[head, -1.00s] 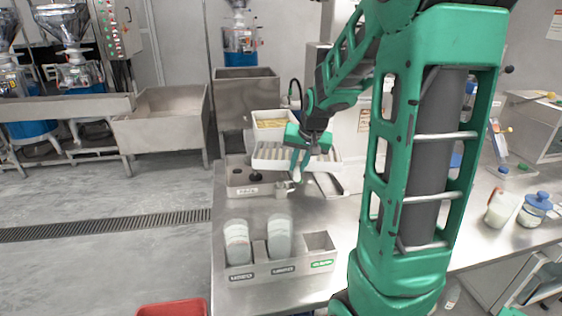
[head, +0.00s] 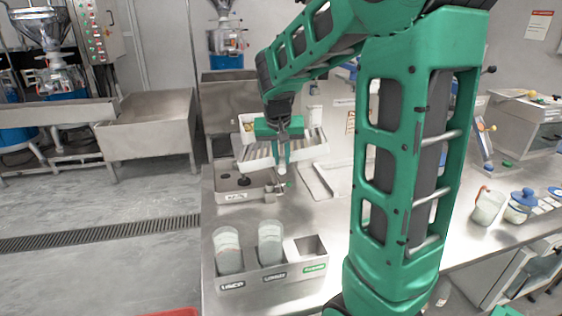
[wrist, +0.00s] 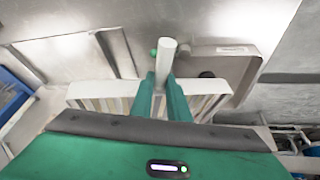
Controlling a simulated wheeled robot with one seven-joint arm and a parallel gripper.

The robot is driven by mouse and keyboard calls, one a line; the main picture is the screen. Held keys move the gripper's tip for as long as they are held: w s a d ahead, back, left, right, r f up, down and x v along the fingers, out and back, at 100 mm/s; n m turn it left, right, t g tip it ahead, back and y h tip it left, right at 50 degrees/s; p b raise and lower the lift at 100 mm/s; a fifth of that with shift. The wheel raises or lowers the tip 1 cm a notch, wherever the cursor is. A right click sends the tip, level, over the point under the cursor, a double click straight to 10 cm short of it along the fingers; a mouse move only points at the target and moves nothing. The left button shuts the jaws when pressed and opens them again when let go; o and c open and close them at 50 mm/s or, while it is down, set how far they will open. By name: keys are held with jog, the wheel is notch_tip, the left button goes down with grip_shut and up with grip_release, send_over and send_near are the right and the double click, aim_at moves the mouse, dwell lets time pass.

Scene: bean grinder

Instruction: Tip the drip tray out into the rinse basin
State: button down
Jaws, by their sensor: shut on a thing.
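The drip tray (head: 311,143) is white with a ribbed, slotted floor. My gripper (head: 283,165) is shut on its pale rod-like handle (wrist: 167,55), and the tray hangs above the steel counter, slightly tilted. In the wrist view, the green fingers (wrist: 162,88) close around the handle, and the slotted tray (wrist: 95,90) shows on both sides of them. The rinse basin, seemingly the shallow grey box (head: 228,196) with dark round spots, sits on the counter below and left of the tray. It also shows in the wrist view (wrist: 228,52). Any liquid in the tray cannot be made out.
A holder (head: 270,282) with two clear cups (head: 229,250) stands at the counter's front. A small fitting (head: 277,192) projects beside the basin. A pale flat recessed plate (head: 325,180) lies to its right.

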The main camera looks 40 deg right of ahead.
jog(key=shift+r, duration=0.1)
dwell(0.4)
jog(key=shift+g+h, duration=0.5)
jog(key=shift+h, duration=0.2)
jog(key=shift+a+r, duration=0.2)
jog(key=shift+r, duration=0.15)
dwell(0.5)
jog(key=shift+a+n+g+h, duration=0.1)
jog(key=shift+n+g+h, duration=0.2)
jog(key=shift+h, duration=0.1)
